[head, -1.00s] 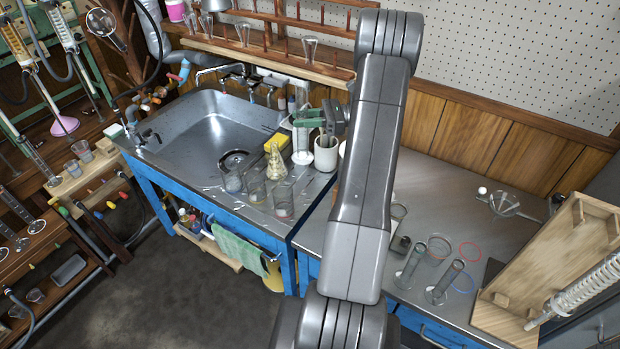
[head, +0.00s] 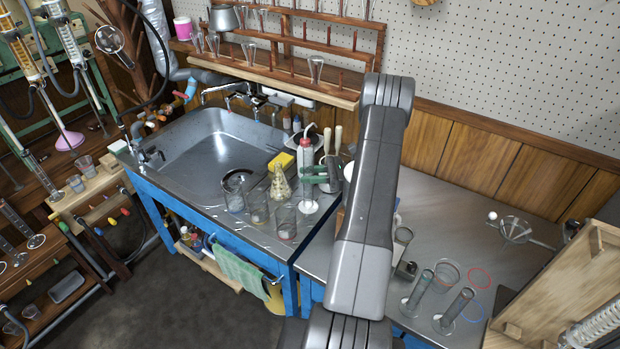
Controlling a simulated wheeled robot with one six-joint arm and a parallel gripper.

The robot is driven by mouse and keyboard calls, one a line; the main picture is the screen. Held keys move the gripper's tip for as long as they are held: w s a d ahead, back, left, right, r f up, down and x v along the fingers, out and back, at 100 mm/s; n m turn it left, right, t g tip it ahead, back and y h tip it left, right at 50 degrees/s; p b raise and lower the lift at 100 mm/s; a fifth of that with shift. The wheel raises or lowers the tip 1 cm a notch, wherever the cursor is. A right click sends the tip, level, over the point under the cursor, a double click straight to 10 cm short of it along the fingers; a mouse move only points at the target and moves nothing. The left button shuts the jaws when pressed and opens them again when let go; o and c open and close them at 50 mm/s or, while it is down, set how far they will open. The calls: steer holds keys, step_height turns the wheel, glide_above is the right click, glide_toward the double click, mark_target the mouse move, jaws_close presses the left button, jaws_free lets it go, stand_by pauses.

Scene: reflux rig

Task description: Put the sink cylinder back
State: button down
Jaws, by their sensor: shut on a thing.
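The sink cylinder (head: 307,164), a pale upright measuring cylinder with a white round foot (head: 308,207), is at the right end of the sink unit. My gripper (head: 314,178), with green fingers, is shut on the cylinder's middle. The foot shows just right of the glass beakers; I cannot tell whether it touches the surface. My arm covers part of the worktop to the right.
Several beakers (head: 258,208), a conical flask (head: 280,183) and a yellow sponge (head: 281,162) crowd the sink's right side. A pot with brushes stands behind the cylinder. Two other cylinders (head: 418,292) (head: 455,308) stand on the right worktop (head: 455,205).

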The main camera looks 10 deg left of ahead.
steer(key=shift+f, duration=0.85)
steer(key=shift+f, duration=0.25)
steer(key=c, duration=1.1)
jaws_free()
steer(key=shift+r, duration=0.1)
steer(key=b+v, duration=0.3)
steer(key=v, duration=0.9)
steer(key=shift+r, duration=0.2)
